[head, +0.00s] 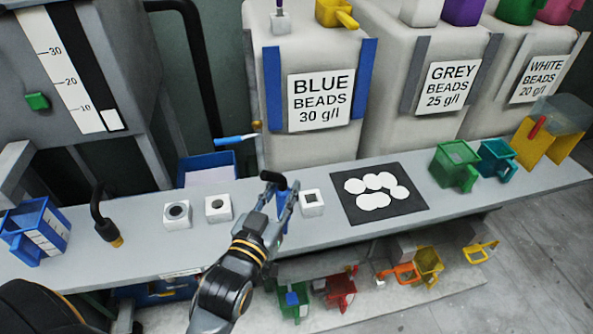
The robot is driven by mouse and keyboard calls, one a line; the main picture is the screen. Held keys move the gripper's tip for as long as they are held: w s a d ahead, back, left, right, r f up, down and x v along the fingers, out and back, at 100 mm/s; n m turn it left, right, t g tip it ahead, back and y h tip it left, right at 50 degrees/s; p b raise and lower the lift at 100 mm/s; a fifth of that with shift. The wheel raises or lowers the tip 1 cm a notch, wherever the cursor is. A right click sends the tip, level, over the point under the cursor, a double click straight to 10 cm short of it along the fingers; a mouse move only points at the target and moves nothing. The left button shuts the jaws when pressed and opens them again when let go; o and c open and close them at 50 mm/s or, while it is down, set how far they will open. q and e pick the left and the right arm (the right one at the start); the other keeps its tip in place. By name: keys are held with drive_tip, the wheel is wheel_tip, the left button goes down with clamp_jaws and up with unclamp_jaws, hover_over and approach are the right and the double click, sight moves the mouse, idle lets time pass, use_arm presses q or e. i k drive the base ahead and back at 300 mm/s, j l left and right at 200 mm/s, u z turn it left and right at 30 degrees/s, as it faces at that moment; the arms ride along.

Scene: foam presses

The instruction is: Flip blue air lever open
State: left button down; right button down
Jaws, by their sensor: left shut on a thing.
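A blue lever (231,140) with a pale metal end sticks out roughly level beside the blue beads container, close to a small brass fitting (257,126). My left gripper (281,197) is over the bench, below and to the right of that lever and apart from it. Its fingers are shut on a small blue piece (282,222) with a black curved part (272,178) above it; the fingers hide much of it, and I cannot tell what it is. My right gripper is not in view.
The grey bench (345,226) carries white blocks (218,208), a black mat (355,208) with white discs, a black hose nozzle (105,222), a blue jug (42,228) and a green jug (455,160). The blue beads container (310,150) stands behind. Several scoops lie below.

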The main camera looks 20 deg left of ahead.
sight(238, 138)
drive_tip(key=k+l+u, duration=0.2)
drive_tip(key=u, duration=0.2)
drive_tip(key=k+l+u, duration=0.15)
drive_tip(key=u, duration=0.2)
drive_tip(key=k+u, duration=0.25)
drive_tip(key=u, duration=0.15)
